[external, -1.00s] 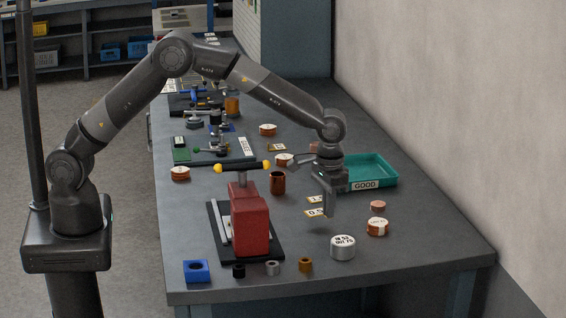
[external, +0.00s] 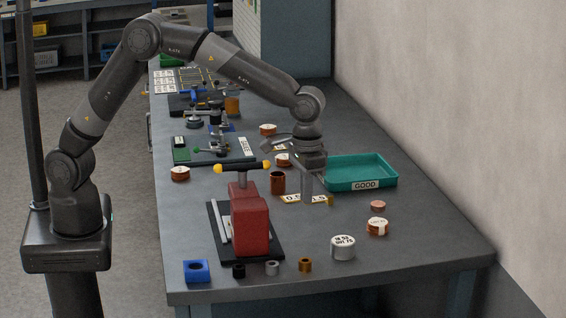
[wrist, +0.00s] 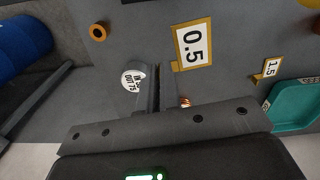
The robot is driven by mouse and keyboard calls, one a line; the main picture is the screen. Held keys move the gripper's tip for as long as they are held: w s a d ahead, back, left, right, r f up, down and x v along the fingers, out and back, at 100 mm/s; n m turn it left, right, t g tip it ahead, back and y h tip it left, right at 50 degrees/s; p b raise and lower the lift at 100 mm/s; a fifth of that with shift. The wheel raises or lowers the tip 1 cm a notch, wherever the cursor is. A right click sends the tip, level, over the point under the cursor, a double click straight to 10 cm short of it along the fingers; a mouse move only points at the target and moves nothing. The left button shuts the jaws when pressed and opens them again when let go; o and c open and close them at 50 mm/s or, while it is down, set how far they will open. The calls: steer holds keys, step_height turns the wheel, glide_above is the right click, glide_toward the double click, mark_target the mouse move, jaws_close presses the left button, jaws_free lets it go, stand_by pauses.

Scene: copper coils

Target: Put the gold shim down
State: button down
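My gripper (external: 308,199) is over the middle of the table, beside the red vise block, with its fingers nearly together. A gold shim with a white 0.5 label (external: 291,197) is at the fingertips; in the wrist view this shim (wrist: 193,45) looms large, its gold corner beside the fingertips (wrist: 157,70). It appears held by its edge; the fingers partly hide the contact. Its height above the table is hard to tell. A second gold piece labelled 1.5 (external: 318,199) lies just right of the fingers and looks smaller in the wrist view (wrist: 271,68).
The red vise block (external: 250,222) and copper cup (external: 278,184) stand close on the left. A green GOOD tray (external: 358,172) is at the right. A white roll (external: 343,247) and copper coils (external: 378,226) sit at the front right.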

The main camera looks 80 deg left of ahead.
steer(key=w+a+m, duration=0.8)
steer(key=a+m, duration=0.1)
steer(key=a, duration=0.4)
steer(key=m, duration=1.1)
glide_above(331, 177)
step_height(331, 177, down, 6)
steer(key=shift+f, duration=2.15)
steer(key=shift+f, duration=0.1)
steer(key=c, duration=1.6)
jaws_free()
steer(key=shift+f, duration=0.1)
